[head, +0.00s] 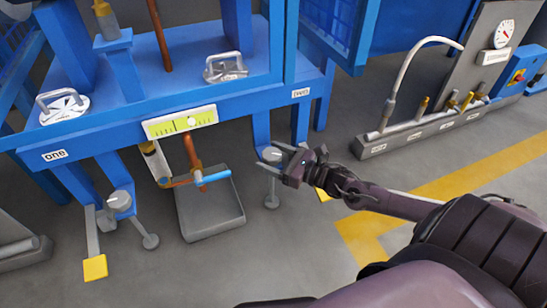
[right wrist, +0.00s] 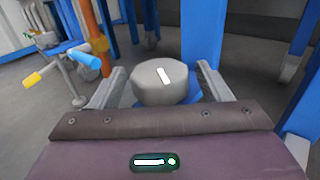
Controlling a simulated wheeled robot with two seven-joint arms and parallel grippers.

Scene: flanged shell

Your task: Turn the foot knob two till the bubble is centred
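Foot knob two (head: 271,154) is a grey round knob on a levelling foot under the right end of the blue frame, by the "two" label (head: 300,93). My right gripper (head: 277,156) reaches it from the right, with a finger on either side. In the right wrist view the knob (right wrist: 150,92) with its white mark sits between the fingers, with small gaps; the gripper looks open around it. The yellow-green level vial (head: 165,127) on the front beam shows its bubble (head: 191,122) right of the middle. My left gripper is not in view.
Foot knob one (head: 119,201) stands under the left end, by the "one" label (head: 54,155). A grey tray (head: 212,222) lies on the floor between the feet, below a blue-handled valve (head: 211,178). A gauge panel (head: 497,50) stands at the back right.

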